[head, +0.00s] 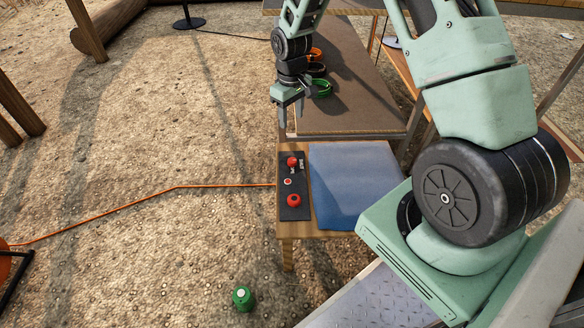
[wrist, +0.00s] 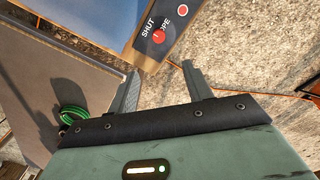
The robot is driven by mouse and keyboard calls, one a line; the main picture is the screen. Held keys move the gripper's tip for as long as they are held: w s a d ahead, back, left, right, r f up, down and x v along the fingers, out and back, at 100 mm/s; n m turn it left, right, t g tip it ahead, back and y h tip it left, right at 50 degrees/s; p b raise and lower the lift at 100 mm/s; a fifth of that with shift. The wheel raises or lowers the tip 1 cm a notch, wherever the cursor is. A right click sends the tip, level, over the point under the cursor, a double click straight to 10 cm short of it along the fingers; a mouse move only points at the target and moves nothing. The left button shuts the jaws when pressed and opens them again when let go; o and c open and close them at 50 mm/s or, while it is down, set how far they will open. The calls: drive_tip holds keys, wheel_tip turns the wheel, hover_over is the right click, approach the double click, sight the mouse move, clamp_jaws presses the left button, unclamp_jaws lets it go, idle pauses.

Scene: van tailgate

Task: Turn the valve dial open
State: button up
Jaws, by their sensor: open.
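The valve dial is a small red knob (head: 292,161) at the far end of a black panel (head: 294,213) on a small wooden table. White lettering stands beside it. In the wrist view the red dial (wrist: 158,37) sits near the words SHUT and OPEN, the latter partly covered; I cannot tell where the dial points. My gripper (head: 290,121) is open and empty, above and just beyond the panel's far end, apart from the dial. In the wrist view my gripper (wrist: 160,78) has its fingers spread, with the dial ahead between and beyond the tips.
A red button (head: 287,182) and a larger red knob (head: 293,200) share the panel. A blue mat (head: 350,180) covers the table beside it. Coiled straps (head: 321,88) lie on a brown-topped table behind. An orange cable (head: 120,205) runs left. A green canister (head: 242,298) stands on the ground.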

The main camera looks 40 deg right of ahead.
sight(292, 160)
wheel_tip(292, 160, down, 18)
drive_tip(key=b, duration=0.6)
drive_tip(key=shift+d+r+b, duration=0.15)
drive_tip(key=shift+r+b, duration=0.05)
drive_tip(key=shift+b, duration=0.1)
drive_tip(key=c, duration=1)
